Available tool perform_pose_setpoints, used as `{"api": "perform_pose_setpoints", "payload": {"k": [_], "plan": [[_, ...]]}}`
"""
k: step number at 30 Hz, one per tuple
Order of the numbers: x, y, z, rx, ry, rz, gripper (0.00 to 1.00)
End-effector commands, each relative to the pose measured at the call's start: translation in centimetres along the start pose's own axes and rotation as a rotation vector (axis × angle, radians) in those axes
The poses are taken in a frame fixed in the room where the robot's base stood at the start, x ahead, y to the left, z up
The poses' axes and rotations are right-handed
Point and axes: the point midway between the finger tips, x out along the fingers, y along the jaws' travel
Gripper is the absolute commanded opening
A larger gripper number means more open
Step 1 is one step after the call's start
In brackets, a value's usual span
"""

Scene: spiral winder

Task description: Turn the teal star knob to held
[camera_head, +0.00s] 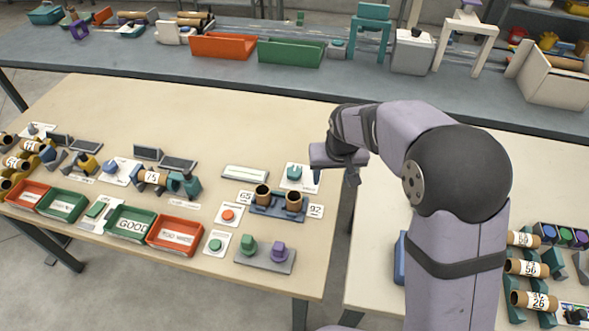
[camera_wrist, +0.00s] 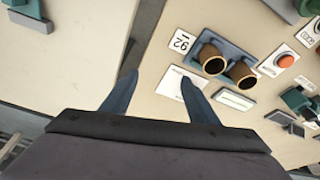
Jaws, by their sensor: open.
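The teal star knob (camera_head: 294,172) stands on a white plate (camera_head: 309,180) at the right end of the left table. My gripper (camera_head: 335,172) is just right of the plate, above the table's right edge, with its fingers pointing down. It is open and empty, apart from the knob. In the wrist view, the two fingertips (camera_wrist: 160,78) are spread. The white plate shows (camera_wrist: 174,77) beside the right finger, but the knob is hidden there, apparently behind that finger. I cannot read the knob's setting.
Two cardboard tubes in a blue holder (camera_head: 277,207) stand close in front of the plate. A red button (camera_head: 228,214) and a green button (camera_head: 216,244) lie farther left. A gap separates the left table (camera_head: 190,105) from the right table (camera_head: 385,190).

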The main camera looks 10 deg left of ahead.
Motion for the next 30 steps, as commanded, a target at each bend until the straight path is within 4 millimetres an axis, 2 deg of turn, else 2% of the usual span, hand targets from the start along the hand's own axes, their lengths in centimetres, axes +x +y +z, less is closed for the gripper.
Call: {"api": "perform_pose_setpoints", "payload": {"k": [1,3,6,9,13,20,30], "plan": [[1.0,-2.0,-1.6,-0.027,0.021,-0.010,0.54],[1.8,-4.2,-3.4,-0.051,0.048,-0.021,0.54],[2.6,-6.6,-5.1,-0.075,0.078,-0.034,0.54],[3.1,-8.1,-6.0,-0.089,0.097,-0.043,0.54],[3.3,-8.9,-6.5,-0.095,0.107,-0.048,0.54],[3.7,-8.9,-6.6,-0.095,0.106,-0.048,0.54],[7.2,-9.0,-7.0,-0.095,0.104,-0.047,0.54]]}}
